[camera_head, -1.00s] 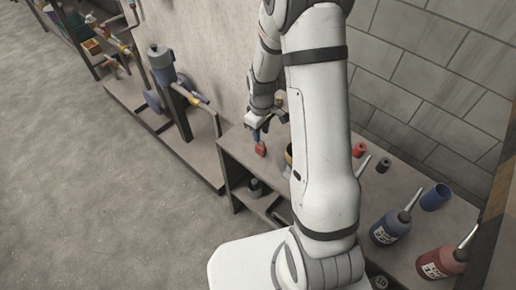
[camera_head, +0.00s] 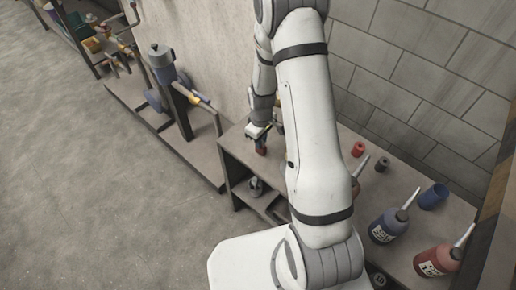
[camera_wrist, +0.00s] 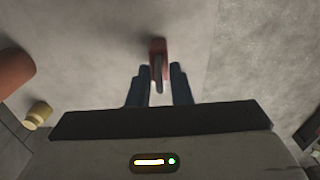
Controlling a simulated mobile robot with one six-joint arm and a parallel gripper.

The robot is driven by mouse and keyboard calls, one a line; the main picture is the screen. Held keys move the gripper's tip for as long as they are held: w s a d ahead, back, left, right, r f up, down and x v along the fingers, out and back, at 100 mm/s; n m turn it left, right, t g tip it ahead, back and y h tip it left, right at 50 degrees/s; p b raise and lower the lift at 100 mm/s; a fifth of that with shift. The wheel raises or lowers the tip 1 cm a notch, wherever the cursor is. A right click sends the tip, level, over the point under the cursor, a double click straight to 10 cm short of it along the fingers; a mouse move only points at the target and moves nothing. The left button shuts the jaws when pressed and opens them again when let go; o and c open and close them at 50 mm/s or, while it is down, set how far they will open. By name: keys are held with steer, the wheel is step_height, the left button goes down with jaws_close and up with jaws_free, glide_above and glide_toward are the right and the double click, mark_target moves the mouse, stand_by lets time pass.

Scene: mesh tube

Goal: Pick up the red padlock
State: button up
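The red padlock (camera_head: 261,151) is at the left end of the workbench, below my gripper (camera_head: 261,140) in the head view and partly covered by it. In the wrist view the padlock's red body (camera_wrist: 158,47) is just ahead of the fingertips, and its grey shackle reaches back between the two dark fingers. My gripper (camera_wrist: 161,72) is open, with a narrow gap seen on each side of the shackle. I cannot tell whether a finger touches the padlock.
A blue-labelled bottle (camera_head: 388,226) and a red bottle (camera_head: 436,262) stand at the bench's right. A blue cylinder (camera_head: 433,196) and small red (camera_head: 358,149) and dark (camera_head: 382,164) cylinders are near them. In the wrist view a reddish cylinder (camera_wrist: 14,72) and a yellowish object (camera_wrist: 38,115) are left.

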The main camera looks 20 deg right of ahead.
jaws_close()
steer(key=shift+r, duration=0.1)
stand_by(0.3)
